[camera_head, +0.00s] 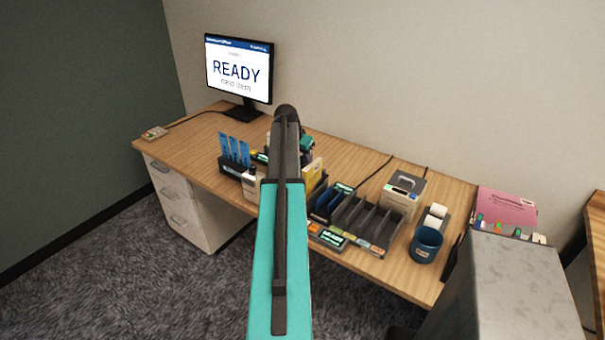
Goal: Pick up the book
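I cannot make out a clear book. A thin yellow upright item (313,174) stands on the desk just right of my arm, partly hidden by it; I cannot tell if it is a book. My teal and dark arm rises through the middle of the view over the desk. A small teal and dark part, probably my wrist, shows behind the arm. My gripper's fingers do not show, so what they hold is hidden.
A grey block (505,285) stands at the front right. The desk's left part is mostly clear.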

